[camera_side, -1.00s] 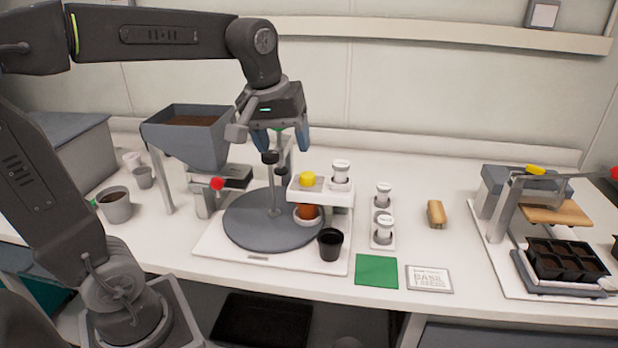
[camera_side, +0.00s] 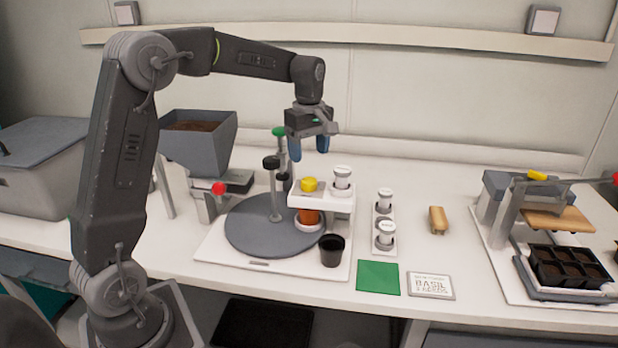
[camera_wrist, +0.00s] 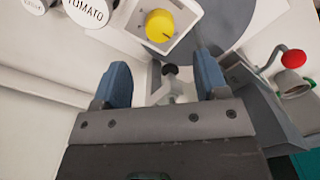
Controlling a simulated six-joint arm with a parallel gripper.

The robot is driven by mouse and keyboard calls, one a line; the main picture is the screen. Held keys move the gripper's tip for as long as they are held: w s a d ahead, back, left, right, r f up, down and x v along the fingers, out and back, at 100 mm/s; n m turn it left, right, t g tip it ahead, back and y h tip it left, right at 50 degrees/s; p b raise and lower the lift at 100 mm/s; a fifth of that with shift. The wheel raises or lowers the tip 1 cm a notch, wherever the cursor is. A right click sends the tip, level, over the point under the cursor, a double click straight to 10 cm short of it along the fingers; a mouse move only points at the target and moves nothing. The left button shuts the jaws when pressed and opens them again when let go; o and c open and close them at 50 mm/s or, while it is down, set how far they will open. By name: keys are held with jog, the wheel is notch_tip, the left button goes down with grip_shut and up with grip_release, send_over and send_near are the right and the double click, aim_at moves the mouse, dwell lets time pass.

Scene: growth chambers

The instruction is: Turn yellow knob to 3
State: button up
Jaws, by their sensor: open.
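The yellow knob (camera_side: 309,184) sits on top of a white raised shelf (camera_side: 335,202) at the right of the round grey turntable (camera_side: 262,238). In the wrist view the yellow knob (camera_wrist: 160,25) shows from above with a dark mark on its lower right edge; no numbers are legible around it. My gripper (camera_side: 309,150) is open and empty, its blue fingers pointing down above and behind the knob, apart from it. In the wrist view my gripper (camera_wrist: 160,85) has its fingers spread wide, with the knob beyond them.
A white-capped jar (camera_side: 342,178) stands close right of the knob; its lid (camera_wrist: 88,10) reads TOMATO. A black-topped post (camera_side: 271,163), a green knob (camera_side: 279,132) and a red ball (camera_side: 218,188) stand left. A black pot (camera_side: 331,249) stands in front.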

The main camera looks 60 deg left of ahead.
aim_at(309, 180)
notch_tip(309, 180, down, 8)
jog(key=shift+r, duration=0.15)
dwell(0.3)
jog(key=c, duration=0.9)
